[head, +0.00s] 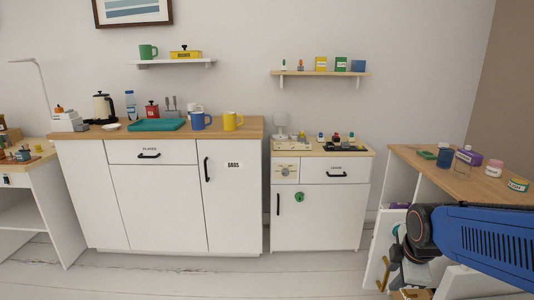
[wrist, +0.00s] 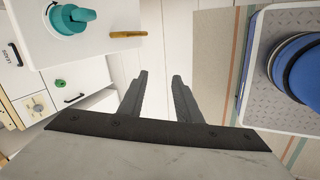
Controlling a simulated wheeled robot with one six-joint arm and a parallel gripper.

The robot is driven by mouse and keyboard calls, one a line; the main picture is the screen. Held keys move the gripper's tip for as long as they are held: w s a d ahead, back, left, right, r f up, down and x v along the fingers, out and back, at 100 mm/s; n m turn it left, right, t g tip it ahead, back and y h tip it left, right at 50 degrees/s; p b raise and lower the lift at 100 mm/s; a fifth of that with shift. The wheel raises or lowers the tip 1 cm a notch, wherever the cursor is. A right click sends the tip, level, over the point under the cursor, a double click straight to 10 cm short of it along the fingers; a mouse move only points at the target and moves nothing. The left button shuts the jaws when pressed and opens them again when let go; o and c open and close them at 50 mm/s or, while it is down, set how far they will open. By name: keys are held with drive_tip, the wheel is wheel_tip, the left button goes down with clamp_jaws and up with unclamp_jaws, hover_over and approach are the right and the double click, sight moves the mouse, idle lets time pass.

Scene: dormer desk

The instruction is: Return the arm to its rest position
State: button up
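My arm (head: 475,238) reaches in from the right edge of the head view, in front of the right-hand cabinet. In the wrist view my gripper (wrist: 160,75) has its two dark fingers apart, with only pale floor showing between them. It holds nothing. In the head view the fingers are too small and overlapped to make out clearly. A white door panel (wrist: 105,22) with a yellow handle (wrist: 128,34) and a teal item on it (wrist: 70,18) is close by at the upper left of the wrist view.
The right-hand cabinet's wooden top (head: 425,166) holds a blue cup (head: 445,158), a purple container (head: 468,156) and several jars. A yellow handle (head: 383,273) shows low beside my arm. The white counter (head: 155,205) and small drawer cabinet (head: 320,215) stand behind. Floor (head: 200,272) in front is clear.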

drive_tip(key=s+a+r+m, duration=0.2)
drive_tip(key=s+m, duration=0.4)
drive_tip(key=m, duration=0.1)
drive_tip(key=s+a+r+m, duration=0.2)
drive_tip(key=s+r+m, duration=0.1)
drive_tip(key=s+m, duration=0.4)
drive_tip(key=shift+s+a+m+y, duration=0.15)
drive_tip(key=shift+s+m+y, duration=0.1)
drive_tip(key=shift+m+y, duration=0.25)
drive_tip(key=shift+w, duration=0.1)
idle(1.4)
